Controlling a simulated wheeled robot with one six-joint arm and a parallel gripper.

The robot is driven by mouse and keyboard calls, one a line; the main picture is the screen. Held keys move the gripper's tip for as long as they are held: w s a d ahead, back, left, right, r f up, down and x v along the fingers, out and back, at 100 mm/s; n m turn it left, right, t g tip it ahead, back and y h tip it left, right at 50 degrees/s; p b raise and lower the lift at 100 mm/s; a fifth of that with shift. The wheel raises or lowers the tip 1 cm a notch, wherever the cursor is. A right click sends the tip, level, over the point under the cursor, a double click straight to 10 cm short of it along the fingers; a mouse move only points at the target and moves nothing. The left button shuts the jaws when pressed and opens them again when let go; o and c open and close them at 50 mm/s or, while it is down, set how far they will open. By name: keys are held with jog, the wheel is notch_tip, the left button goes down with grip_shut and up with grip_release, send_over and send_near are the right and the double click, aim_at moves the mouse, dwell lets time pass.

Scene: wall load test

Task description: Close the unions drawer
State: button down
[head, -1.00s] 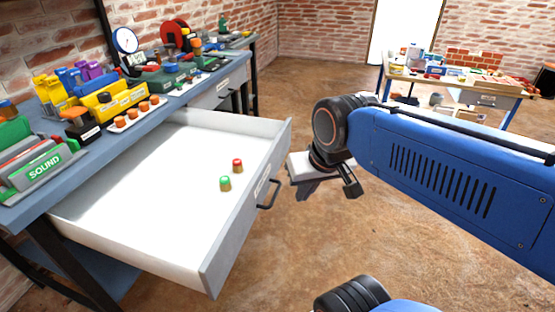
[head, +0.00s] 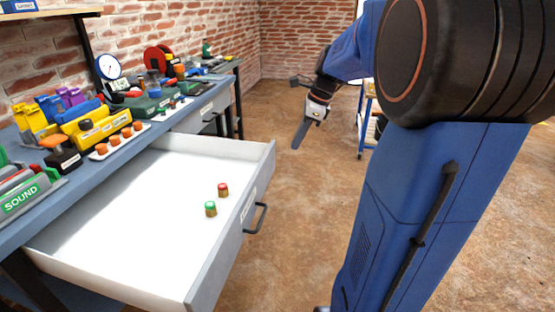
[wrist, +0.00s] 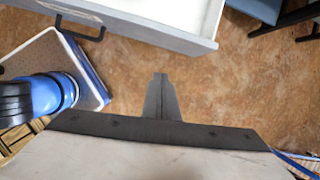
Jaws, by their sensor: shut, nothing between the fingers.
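The open drawer (head: 120,232) is white inside with a grey front and sticks far out from the blue-topped bench. Its dark handle (head: 257,218) is on the front face. A red-topped union (head: 223,190) and a green-topped union (head: 210,209) stand inside it. My gripper (head: 300,135) is shut and empty, pointing down in the open space beyond the drawer's far front corner, apart from it. In the wrist view my gripper (wrist: 160,80) is over the floor, with the drawer front (wrist: 150,30) and handle (wrist: 82,30) along the top.
The bench top (head: 105,165) holds a yellow device (head: 100,128), a round gauge (head: 109,67) and a SOUND box (head: 22,198). A second, closed drawer (head: 200,112) is farther along. Brown floor (head: 290,200) lies clear in front of the drawer.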

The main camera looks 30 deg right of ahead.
jog(key=w+a+f+m, duration=0.1)
jog(key=w+a+f, duration=0.2)
jog(key=w+f, duration=0.3)
jog(key=shift+w+a+f+m, duration=0.2)
jog(key=shift+w+f+m, duration=0.15)
jog(key=shift+f, duration=1.4)
send_over(170, 160)
jog(key=shift+s, duration=0.2)
jog(key=shift+w+a+r, duration=0.15)
jog(key=shift+w+a, duration=0.15)
jog(key=shift+w, duration=0.05)
